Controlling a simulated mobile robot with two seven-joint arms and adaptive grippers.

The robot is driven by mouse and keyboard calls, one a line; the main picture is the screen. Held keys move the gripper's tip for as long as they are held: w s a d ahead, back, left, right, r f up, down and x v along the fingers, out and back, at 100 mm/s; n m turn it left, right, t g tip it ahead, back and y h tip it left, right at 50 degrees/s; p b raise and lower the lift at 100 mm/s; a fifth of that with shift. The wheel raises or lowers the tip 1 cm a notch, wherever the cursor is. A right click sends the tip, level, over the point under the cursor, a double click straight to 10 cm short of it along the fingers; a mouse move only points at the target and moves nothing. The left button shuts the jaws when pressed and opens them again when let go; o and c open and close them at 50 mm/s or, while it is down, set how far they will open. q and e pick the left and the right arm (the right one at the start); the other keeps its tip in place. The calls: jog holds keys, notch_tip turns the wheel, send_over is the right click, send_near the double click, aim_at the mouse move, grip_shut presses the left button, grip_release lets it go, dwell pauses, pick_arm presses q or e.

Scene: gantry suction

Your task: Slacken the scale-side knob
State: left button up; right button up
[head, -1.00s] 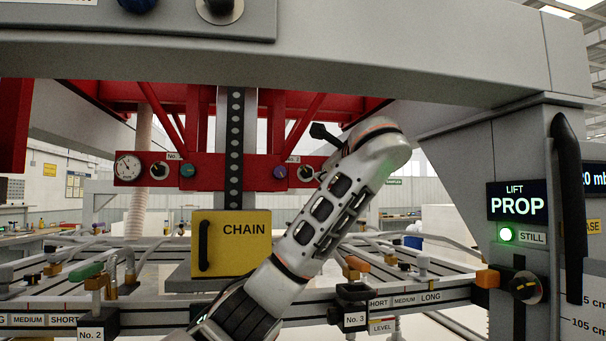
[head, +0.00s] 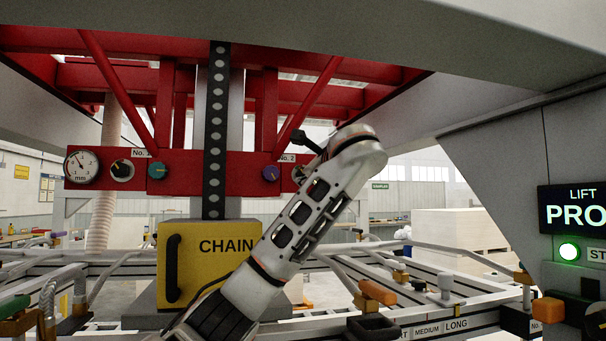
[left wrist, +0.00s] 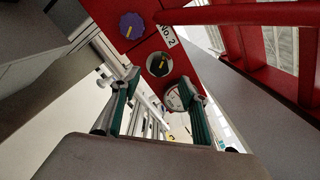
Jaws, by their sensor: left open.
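The red beam (head: 105,178) carries two knob sets. By the No. 2 label are a purple knob (head: 271,173) and a black knob with a yellow mark, partly hidden by my left arm in the head view. The left wrist view shows the purple knob (left wrist: 131,25), the black knob (left wrist: 159,64) and a round dial gauge (left wrist: 174,98). My left gripper (left wrist: 158,108) is open and empty, its green-lined fingers either side of the gauge in that view. No contact shows. In the head view my arm hides most of it. Which knob is scale-side is not marked. My right gripper is out of view.
The No. 1 set has a gauge (head: 82,167), a black knob (head: 122,170) and a teal knob (head: 158,170). A yellow CHAIN box (head: 225,240) stands below the beam. The grey post (head: 500,190) with the PROP display (head: 575,210) is at right. Rails cross low in front.

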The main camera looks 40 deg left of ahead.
pick_arm(q)
jog(key=p+x, duration=0.1)
jog(key=x, duration=0.5)
jog(key=shift+a+p, duration=0.2)
jog(key=shift+p, duration=0.2)
jog(key=shift+w, duration=0.1)
jog(key=c, duration=1.1)
